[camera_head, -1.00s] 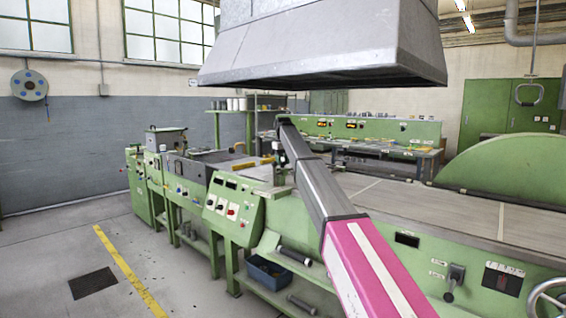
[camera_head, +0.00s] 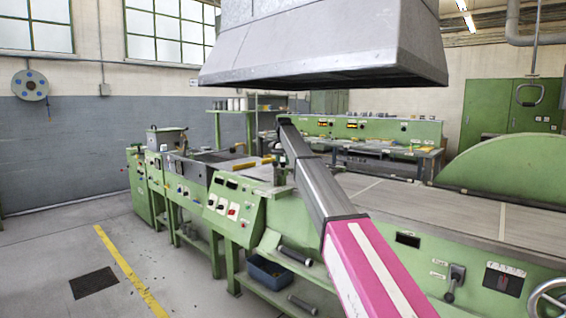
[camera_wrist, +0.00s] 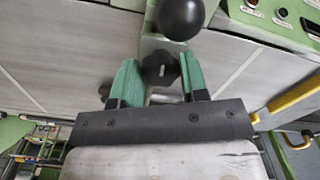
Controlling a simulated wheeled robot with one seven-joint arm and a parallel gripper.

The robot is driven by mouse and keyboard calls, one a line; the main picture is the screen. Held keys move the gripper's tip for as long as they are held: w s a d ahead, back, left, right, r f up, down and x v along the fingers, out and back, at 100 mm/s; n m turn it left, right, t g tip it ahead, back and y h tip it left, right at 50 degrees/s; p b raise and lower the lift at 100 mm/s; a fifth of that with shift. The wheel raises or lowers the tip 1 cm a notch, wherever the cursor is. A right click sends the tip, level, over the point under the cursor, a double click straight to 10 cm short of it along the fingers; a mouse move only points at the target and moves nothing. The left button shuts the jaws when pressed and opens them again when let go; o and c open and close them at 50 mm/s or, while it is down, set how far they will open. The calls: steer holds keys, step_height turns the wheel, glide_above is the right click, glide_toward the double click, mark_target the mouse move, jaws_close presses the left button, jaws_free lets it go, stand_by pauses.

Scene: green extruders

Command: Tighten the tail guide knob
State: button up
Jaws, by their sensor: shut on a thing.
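In the wrist view a black lobed knob (camera_wrist: 160,68) sits between the two green fingers of my gripper (camera_wrist: 161,72). The fingers are shut on it, one on each side. A round black ball (camera_wrist: 181,17) is just beyond the knob, at the top of the wrist view. In the head view my arm reaches over the green machine (camera_head: 410,258), and its far end is at the machine's top near the control panel. The knob is too small and too hidden to make out there.
A green control panel with buttons (camera_head: 226,208) stands left of my arm. A yellow bar (camera_wrist: 294,100) lies at the right of the wrist view. A blue bin (camera_head: 268,270) sits on the lower shelf. A grey hood (camera_head: 322,58) hangs above. The floor at left is open.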

mark_target(283, 162)
steer(key=shift+m, duration=0.7)
steer(key=o, duration=0.6)
steer(key=shift+o, duration=0.2)
step_height(283, 162, up, 11)
steer(key=shift+f, duration=0.1)
